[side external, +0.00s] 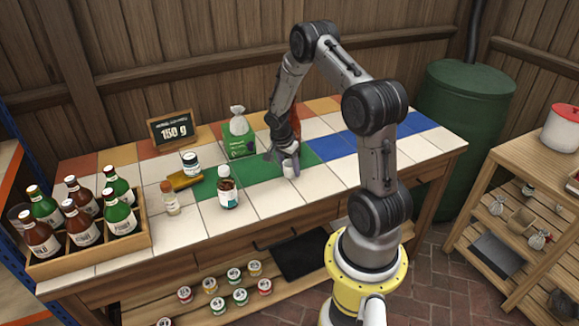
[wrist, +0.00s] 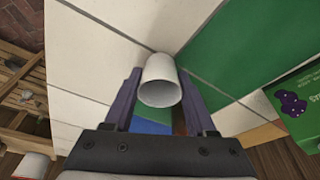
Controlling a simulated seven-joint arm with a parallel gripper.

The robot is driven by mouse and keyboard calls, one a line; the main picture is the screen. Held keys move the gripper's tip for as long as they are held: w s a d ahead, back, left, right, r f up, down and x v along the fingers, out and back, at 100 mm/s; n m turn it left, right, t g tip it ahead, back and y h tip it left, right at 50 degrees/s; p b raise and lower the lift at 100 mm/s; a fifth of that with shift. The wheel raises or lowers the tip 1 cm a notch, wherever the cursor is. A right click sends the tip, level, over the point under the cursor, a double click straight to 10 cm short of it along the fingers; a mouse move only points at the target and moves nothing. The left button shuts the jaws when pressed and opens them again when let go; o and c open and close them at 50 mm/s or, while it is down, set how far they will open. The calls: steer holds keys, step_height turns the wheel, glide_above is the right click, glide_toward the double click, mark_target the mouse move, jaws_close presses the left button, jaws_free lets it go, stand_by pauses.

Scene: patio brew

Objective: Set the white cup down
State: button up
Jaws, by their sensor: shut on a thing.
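The white cup (side external: 289,171) is between the fingers of my gripper (side external: 286,163), low over the tiled table (side external: 262,204), where green and white tiles meet. In the wrist view, the white cup (wrist: 160,70) sits between the two dark fingers of my gripper (wrist: 160,86), which is shut on it. A round grey end of the cup faces the wrist camera. I cannot tell whether the cup's underside touches the tiles or is slightly above them.
A brown bottle (side external: 227,190) and a small clear bottle (side external: 170,201) stand left of the cup. A green box (side external: 239,147) stands behind, near an orange-red object (side external: 295,122). A wooden crate (side external: 90,257) of bottles fills the left end. White and blue tiles at right are clear.

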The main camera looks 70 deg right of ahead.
steer(key=o, duration=1.3)
steer(key=w+a+r+n, duration=0.1)
steer(key=a+r, duration=0.2)
steer(key=r, duration=0.4)
steer(key=a+r+n+t, duration=0.1)
steer(key=a+r+n, duration=0.1)
steer(key=a+r, duration=0.3)
steer(key=w+a+r+n, duration=0.1)
steer(key=a+r, duration=0.1)
steer(key=r, duration=0.6)
steer(key=s+a+r+n+t, duration=0.25)
steer(key=a+r+n, duration=0.35)
steer(key=a, duration=0.4)
steer(key=s+a+r+n+t+y, duration=0.3)
steer(key=s+a+n, duration=0.8)
steer(key=a, duration=0.1)
steer(key=shift+s+a, duration=0.25)
steer(key=shift+a, duration=0.05)
